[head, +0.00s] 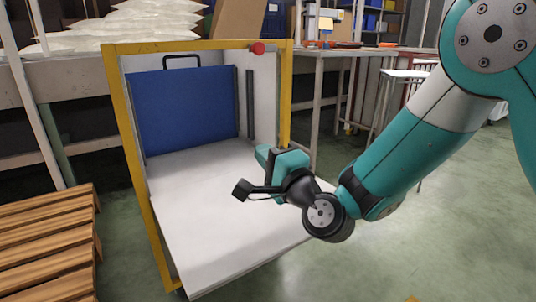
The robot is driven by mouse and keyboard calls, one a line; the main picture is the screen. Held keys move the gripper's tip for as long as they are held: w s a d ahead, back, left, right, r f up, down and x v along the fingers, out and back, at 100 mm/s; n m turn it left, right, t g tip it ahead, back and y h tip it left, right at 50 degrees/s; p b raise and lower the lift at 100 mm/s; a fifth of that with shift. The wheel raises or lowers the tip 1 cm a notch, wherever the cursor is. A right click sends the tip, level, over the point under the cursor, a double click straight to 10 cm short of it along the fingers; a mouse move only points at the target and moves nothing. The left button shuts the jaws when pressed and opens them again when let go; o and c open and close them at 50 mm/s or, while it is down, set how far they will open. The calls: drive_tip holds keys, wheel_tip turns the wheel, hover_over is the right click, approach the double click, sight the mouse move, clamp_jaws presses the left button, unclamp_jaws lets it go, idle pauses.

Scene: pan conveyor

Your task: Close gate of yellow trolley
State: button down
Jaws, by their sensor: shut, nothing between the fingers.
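The yellow trolley (122,115) stands left of centre in the head view. It has a yellow frame and white inner walls. A blue panel (190,108) stands upright inside it, with a black handle (182,61) above. A wide white panel (215,215) slopes from the blue panel towards me between the yellow posts; I cannot tell whether it is the gate or the floor. A red knob (257,48) is on the top yellow bar. My gripper (266,158) is shut and empty, in front of the white panel's right part. My wrist hides part of the panel's right edge.
A slatted wooden pallet (45,240) lies at the lower left. Pale sacks (135,22) are on a bench behind the trolley. A metal table (345,52) stands behind to the right. Green floor (430,250) is clear at the lower right.

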drive_tip(key=c, duration=1.8)
unclamp_jaws()
drive_tip(key=o, duration=0.6)
